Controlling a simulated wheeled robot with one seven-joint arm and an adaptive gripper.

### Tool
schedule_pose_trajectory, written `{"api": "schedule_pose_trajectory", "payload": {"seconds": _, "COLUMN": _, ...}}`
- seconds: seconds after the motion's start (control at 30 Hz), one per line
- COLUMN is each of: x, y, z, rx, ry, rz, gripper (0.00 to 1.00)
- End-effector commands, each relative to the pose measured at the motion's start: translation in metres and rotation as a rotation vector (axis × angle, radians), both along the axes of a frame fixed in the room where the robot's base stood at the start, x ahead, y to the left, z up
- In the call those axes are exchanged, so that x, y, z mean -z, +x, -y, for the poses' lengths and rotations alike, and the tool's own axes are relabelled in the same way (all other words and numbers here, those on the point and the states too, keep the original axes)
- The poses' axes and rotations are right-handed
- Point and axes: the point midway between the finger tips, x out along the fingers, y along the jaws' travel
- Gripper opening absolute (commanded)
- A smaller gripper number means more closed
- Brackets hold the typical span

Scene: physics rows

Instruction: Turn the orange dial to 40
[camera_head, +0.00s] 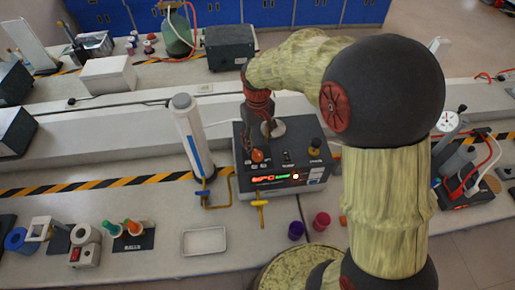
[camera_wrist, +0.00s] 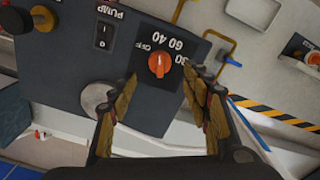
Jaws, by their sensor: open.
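The orange dial (camera_wrist: 158,65) sits on a black scale plate on the dark control box (camera_head: 285,158). In the wrist view, the scale's OFF, 60 and 40 marks show beside it, turned at an angle. The dial has a pale pointer line, but I cannot tell which mark it points to. The dial also shows in the head view (camera_head: 258,156), just below my gripper (camera_wrist: 163,76). My gripper is open, with one finger on each side of the dial in the wrist view. I cannot tell whether either finger touches it.
The box also has a PUMP switch (camera_wrist: 103,34), a brass knob (camera_wrist: 43,18) and a lit display (camera_head: 271,178). A white cylinder (camera_head: 191,135) stands left of the box. A white tray (camera_head: 205,241) and purple and pink cups (camera_head: 296,230) are in front.

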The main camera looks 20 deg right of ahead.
Motion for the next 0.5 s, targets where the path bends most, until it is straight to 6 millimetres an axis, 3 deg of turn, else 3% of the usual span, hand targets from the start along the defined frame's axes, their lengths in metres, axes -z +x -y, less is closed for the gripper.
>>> {"api": "schedule_pose_trajectory", "payload": {"seconds": 0.2, "x": -0.038, "y": 0.001, "z": 0.000, "rx": 0.000, "ry": 0.000, "rz": 0.002, "gripper": 0.48}}
{"api": "schedule_pose_trajectory", "payload": {"seconds": 0.5, "x": -0.055, "y": 0.000, "z": 0.000, "rx": 0.000, "ry": 0.000, "rz": -0.001, "gripper": 0.48}}
